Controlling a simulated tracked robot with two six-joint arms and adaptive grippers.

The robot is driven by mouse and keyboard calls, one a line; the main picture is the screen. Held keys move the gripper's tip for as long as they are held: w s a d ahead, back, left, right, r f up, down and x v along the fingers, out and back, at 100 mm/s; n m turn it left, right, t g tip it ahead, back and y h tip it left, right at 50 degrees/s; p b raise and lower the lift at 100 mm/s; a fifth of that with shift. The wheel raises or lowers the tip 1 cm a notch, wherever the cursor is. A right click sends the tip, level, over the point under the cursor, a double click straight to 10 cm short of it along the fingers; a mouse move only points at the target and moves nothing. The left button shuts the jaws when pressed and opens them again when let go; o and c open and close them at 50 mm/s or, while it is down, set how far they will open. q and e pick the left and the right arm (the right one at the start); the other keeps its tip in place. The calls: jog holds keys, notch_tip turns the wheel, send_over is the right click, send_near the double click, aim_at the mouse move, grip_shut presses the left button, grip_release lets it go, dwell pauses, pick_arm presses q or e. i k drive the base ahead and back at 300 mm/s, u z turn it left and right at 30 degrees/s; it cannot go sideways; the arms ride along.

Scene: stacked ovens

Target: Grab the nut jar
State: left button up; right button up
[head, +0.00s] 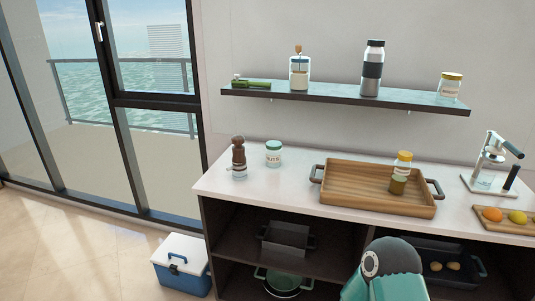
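The nut jar (273,154) is a small white jar with a green lid and a label that reads NUTS. It stands upright on the white counter (260,190), toward its left end, just right of a brown pepper mill (239,158). A small gap separates the jar and the mill. Neither of my grippers shows in the head view, and nothing touches the jar.
A wooden tray (350,184) holding a yellow-lidded jar (401,173) lies right of the nut jar. A wall shelf (330,94) with jars and a bottle (372,69) hangs above. A blue cooler (182,265) stands on the floor at left. Counter in front of the jar is clear.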

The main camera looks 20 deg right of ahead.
aim_at(273, 158)
jog(key=i, duration=0.85)
